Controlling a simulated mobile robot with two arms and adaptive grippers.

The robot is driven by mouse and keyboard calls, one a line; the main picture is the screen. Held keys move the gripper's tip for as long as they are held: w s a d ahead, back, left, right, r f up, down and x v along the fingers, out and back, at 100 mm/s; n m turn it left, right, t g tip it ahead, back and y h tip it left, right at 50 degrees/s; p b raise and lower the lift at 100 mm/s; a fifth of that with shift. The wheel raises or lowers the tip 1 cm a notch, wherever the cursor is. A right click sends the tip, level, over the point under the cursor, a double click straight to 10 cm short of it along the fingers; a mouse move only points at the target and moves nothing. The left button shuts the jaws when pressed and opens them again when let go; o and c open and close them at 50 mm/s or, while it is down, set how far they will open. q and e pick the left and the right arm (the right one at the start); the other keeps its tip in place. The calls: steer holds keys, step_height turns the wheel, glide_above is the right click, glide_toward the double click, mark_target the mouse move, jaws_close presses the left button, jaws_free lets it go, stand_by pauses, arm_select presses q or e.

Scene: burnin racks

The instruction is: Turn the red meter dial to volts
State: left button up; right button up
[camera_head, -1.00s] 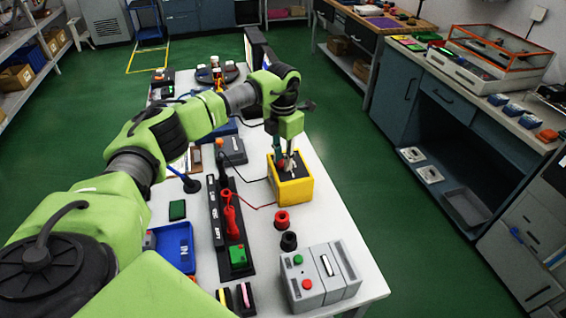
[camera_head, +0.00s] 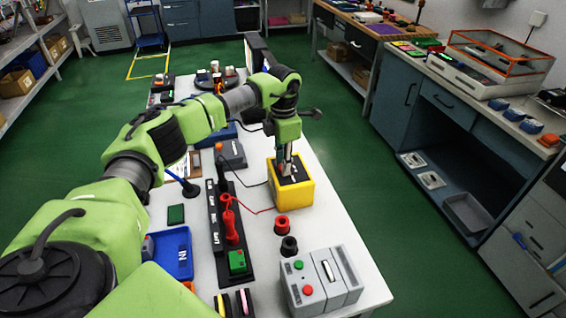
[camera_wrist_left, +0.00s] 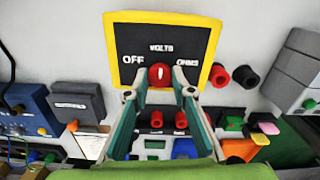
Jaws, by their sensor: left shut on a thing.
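The yellow meter (camera_head: 292,194) with a black face stands on the white table in the head view, below my left gripper (camera_head: 287,172). In the left wrist view the meter's yellow rim (camera_wrist_left: 216,45) frames the labels OFF at left, VOLTS at top and OHMS at right. The red dial (camera_wrist_left: 160,75) sits at the face's lower middle. Its white mark stands upright, toward VOLTS. My left gripper (camera_wrist_left: 159,93) has one finger on each side of the dial and is shut on it. In the head view the fingers hide the dial. My right gripper is not in view.
A red socket (camera_head: 281,225) and a black socket (camera_head: 289,246) stand in front of the meter. A grey box (camera_head: 322,281) with buttons is at the table's front right. A black strip with a red probe (camera_head: 230,220) and a blue tray (camera_head: 172,254) lie to the left.

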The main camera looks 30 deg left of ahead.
arm_select(q)
steer(key=o, duration=1.1)
steer(key=shift+o, duration=0.2)
steer(key=shift+r, duration=0.1)
step_height(320, 180, up, 12)
